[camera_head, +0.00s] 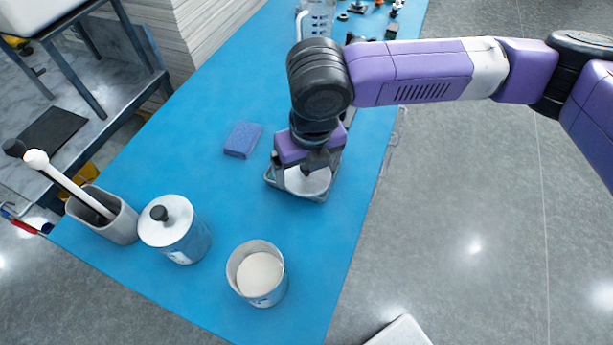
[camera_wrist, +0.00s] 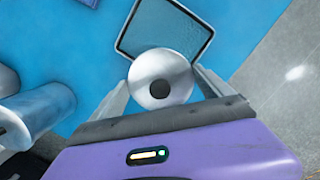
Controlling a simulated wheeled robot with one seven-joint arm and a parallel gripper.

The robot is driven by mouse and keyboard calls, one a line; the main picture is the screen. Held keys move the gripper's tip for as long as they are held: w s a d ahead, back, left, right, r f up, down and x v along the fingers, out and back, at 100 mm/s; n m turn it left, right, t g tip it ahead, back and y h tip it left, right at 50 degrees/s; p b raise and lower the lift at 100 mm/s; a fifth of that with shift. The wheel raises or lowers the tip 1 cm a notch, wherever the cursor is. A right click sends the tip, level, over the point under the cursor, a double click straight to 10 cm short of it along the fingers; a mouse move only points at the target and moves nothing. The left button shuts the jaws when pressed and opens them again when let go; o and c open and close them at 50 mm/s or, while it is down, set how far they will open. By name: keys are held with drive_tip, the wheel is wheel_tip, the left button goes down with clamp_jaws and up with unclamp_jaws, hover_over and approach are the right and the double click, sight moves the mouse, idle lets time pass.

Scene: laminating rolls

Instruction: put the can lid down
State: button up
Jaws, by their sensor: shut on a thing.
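The can lid (camera_head: 308,184) is a pale round disc with a dark knob in its middle. It also shows in the wrist view (camera_wrist: 150,97). My gripper (camera_head: 314,165) points down and is shut on the lid. In the wrist view my gripper (camera_wrist: 162,84) has one finger on each side of the lid. A grey-rimmed square tray (camera_head: 283,188) lies below the lid; it also shows in the wrist view (camera_wrist: 122,46). The lid overlaps the tray's near part there. I cannot tell whether the lid touches the tray. An open can (camera_head: 276,291) with pale contents stands nearer.
A lidded can (camera_head: 184,243) stands left of the open can. A blue sponge (camera_head: 242,140) lies left of the tray. Small parts lie at the far end. The blue mat (camera_head: 210,110) has free room between.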

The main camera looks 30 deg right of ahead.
sight(306, 179)
drive_tip(key=shift+f, duration=2)
drive_tip(key=shift+f, duration=0.4)
drive_tip(key=o, duration=1.1)
drive_tip(key=shift+r, duration=0.15)
drive_tip(key=shift+r, duration=0.4)
drive_tip(key=r, duration=0.4)
drive_tip(key=s+r, duration=0.1)
drive_tip(key=r, duration=0.2)
drive_tip(key=s+r, duration=0.1)
drive_tip(key=r, duration=0.3)
drive_tip(key=shift+a+r, duration=0.15)
drive_tip(key=shift+r, duration=0.15)
drive_tip(key=shift+w, duration=0.1)
